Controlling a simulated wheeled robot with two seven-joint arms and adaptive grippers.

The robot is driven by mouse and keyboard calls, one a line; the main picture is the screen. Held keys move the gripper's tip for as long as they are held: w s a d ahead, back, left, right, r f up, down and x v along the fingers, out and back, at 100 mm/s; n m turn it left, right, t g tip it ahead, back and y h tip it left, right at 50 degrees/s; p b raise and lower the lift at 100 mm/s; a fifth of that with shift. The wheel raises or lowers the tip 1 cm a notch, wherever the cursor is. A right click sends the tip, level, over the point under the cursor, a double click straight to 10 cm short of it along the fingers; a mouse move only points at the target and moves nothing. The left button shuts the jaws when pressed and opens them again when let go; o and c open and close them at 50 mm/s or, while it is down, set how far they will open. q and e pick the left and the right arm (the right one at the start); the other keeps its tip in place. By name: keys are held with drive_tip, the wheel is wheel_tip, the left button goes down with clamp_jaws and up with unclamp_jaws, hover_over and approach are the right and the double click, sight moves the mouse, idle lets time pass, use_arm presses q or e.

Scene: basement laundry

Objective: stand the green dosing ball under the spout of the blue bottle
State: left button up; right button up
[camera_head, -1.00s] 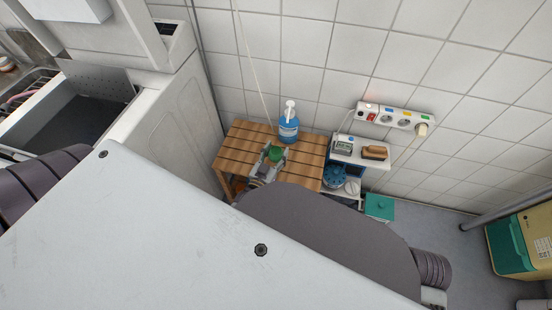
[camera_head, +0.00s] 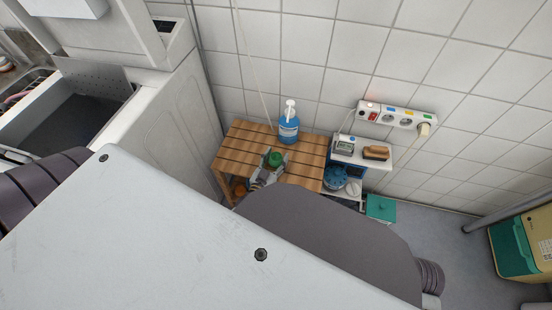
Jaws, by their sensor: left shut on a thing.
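The blue bottle (camera_head: 289,129) with a white pump top and spout stands upright at the back of the slatted wooden table (camera_head: 245,138), near the wall. The green dosing ball (camera_head: 275,158) is in front of the bottle and a little to its left, apart from it. My left gripper (camera_head: 272,165) is shut on the green ball from the front, with its fingers on either side. I cannot tell whether the ball touches the table. My right gripper does not show.
A small white shelf (camera_head: 343,160) right of the table holds a meter and a brown brush (camera_head: 376,153). A power strip (camera_head: 397,117) is on the tiled wall above. A white machine stands at the left. The table's left part is bare.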

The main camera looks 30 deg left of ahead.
sight(273, 164)
use_arm(q)
drive_tip(key=shift+f, duration=0.15)
drive_tip(key=o, duration=0.9)
drive_tip(key=shift+s, duration=0.9)
drive_tip(key=s+p, duration=0.1)
drive_tip(key=s, duration=0.4)
drive_tip(key=shift+d+p, duration=0.2)
drive_tip(key=shift+p, duration=0.2)
drive_tip(key=s+p, duration=0.1)
drive_tip(key=s, duration=0.4)
drive_tip(key=shift+s+d, duration=0.15)
drive_tip(key=shift+d, duration=0.05)
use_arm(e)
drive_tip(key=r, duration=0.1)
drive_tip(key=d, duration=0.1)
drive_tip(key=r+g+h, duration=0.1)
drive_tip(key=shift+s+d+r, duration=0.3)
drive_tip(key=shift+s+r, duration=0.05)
